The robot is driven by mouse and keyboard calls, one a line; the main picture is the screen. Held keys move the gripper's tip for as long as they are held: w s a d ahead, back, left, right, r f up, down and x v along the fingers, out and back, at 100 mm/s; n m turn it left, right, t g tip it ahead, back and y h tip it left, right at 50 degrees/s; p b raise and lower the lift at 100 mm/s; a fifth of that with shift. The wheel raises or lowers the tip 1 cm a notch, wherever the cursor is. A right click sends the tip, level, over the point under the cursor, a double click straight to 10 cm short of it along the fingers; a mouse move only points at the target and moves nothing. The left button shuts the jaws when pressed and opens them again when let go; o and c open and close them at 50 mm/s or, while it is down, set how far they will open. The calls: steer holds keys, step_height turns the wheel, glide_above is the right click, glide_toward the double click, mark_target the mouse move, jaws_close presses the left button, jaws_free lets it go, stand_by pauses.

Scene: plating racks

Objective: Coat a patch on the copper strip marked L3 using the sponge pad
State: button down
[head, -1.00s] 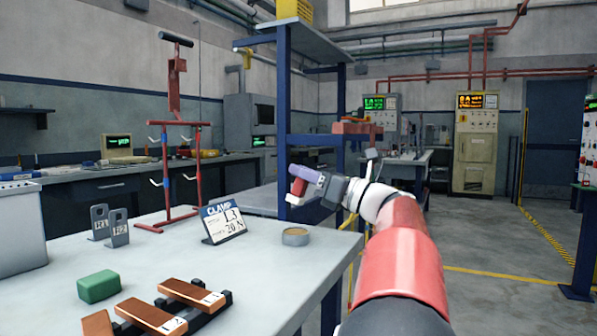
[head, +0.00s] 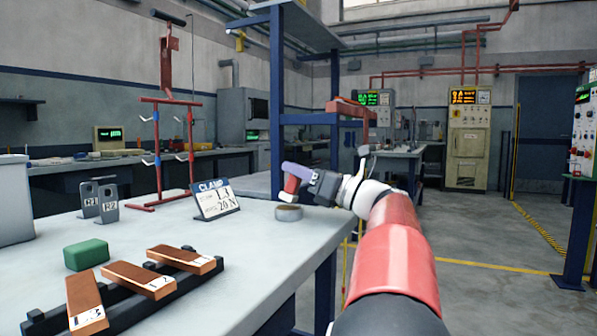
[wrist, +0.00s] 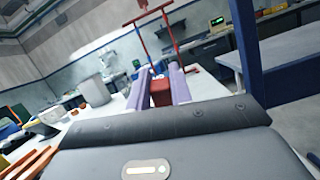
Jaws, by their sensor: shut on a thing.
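My gripper (head: 298,182) has purple fingers and is shut on a red block with a pale underside, which looks like the sponge pad (head: 291,186). The wrist view shows its red body (wrist: 159,93) between the fingers. It hangs above a small round dish (head: 289,213) with tan contents, apparently not touching it. The copper strip marked L3 (head: 85,298) lies at the near left of the table, its label at the near end. The L2 strip (head: 138,279) and a third strip (head: 186,259) lie to its right. All rest on a dark rack (head: 122,310).
A green block (head: 86,254) lies behind the strips. A clamp sign (head: 215,200) stands left of the dish, with two grey tags (head: 107,203) and a red hook stand (head: 158,150) farther back. A blue post (head: 276,100) rises beyond the table. The table front is clear.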

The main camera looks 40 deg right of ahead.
steer(key=shift+f, duration=0.7)
stand_by(2.0)
step_height(320, 180, up, 7)
steer(key=p, duration=0.7)
steer(key=shift+r, duration=0.2)
steer(key=shift+f, duration=0.1)
stand_by(0.6)
